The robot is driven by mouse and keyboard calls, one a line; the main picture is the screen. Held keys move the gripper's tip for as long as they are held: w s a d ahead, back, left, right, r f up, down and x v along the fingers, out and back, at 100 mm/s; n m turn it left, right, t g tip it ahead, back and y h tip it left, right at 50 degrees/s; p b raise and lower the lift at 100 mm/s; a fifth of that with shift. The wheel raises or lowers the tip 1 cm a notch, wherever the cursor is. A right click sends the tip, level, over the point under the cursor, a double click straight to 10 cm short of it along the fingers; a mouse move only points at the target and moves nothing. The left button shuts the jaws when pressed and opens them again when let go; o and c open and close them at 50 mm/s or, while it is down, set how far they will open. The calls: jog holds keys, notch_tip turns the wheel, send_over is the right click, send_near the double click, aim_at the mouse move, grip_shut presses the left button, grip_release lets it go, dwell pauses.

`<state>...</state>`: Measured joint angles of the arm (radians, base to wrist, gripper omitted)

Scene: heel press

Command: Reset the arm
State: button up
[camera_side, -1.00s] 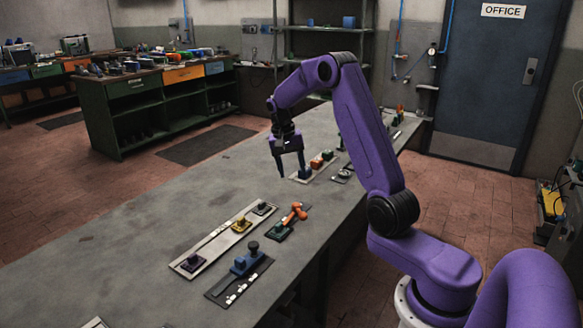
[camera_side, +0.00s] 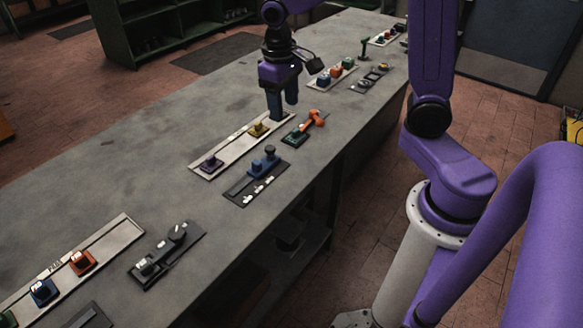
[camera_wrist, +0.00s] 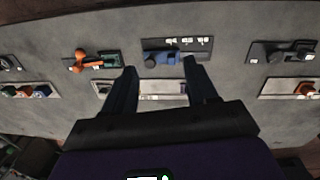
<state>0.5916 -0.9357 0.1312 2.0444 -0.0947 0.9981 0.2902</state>
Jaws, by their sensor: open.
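My gripper (camera_side: 283,110) points down over the bench, its two dark fingers apart with nothing between them. In the side view its fingers are beside the yellow block (camera_side: 258,129) on a long pale plate (camera_side: 234,147); I cannot tell the exact height. A purple block (camera_side: 211,163) sits at the plate's near end, and the far end is hidden by the gripper. In the wrist view my gripper (camera_wrist: 160,68) spreads over the pale plate (camera_wrist: 150,97), with the blue press (camera_wrist: 160,57) just beyond the fingers.
Beside the plate stand the blue press (camera_side: 264,161) and a green press with an orange lever (camera_side: 314,119). A black lever press (camera_side: 165,253) and a plate with orange (camera_side: 82,262) and blue blocks are nearer. Several blocks stand farther back. The bench's left side (camera_side: 130,160) is clear.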

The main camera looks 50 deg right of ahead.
jog(key=s+a+n, duration=0.2)
jog(key=s+n, duration=0.3)
jog(key=s, duration=0.6)
jog(key=s+a+n+y, duration=0.1)
jog(key=s+n, duration=0.5)
jog(key=s, duration=0.6)
jog(key=shift+a+f, duration=0.25)
jog(key=shift+a, duration=0.4)
jog(key=shift+o, duration=0.2)
